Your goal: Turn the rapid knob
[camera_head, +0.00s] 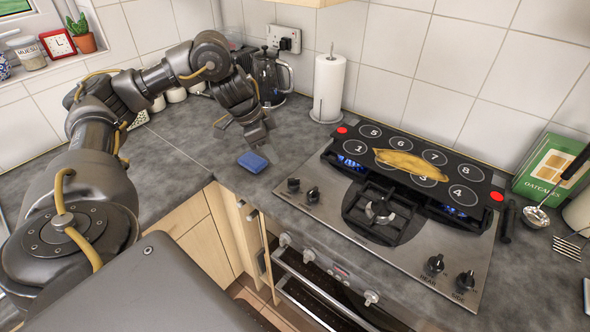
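The steel hob (400,262) has two black knobs at its left front, an outer knob (294,184) and an inner knob (313,195). Two more black knobs sit at its right front, one knob (435,264) beside another knob (465,281). The labels are too small to read surely, so I cannot tell which is the rapid knob. My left gripper (257,138) points down over the worktop, just behind a blue sponge and left of the hob, apart from all knobs. Whether its fingers are open is unclear. My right gripper is not in view.
A black numbered panel (375,134) with a yellow cloth-like item (408,164) lies over the back burners, where blue flames (453,211) show. The blue sponge (253,162) lies on the worktop. A paper towel roll (328,88) and a kettle (270,76) stand behind.

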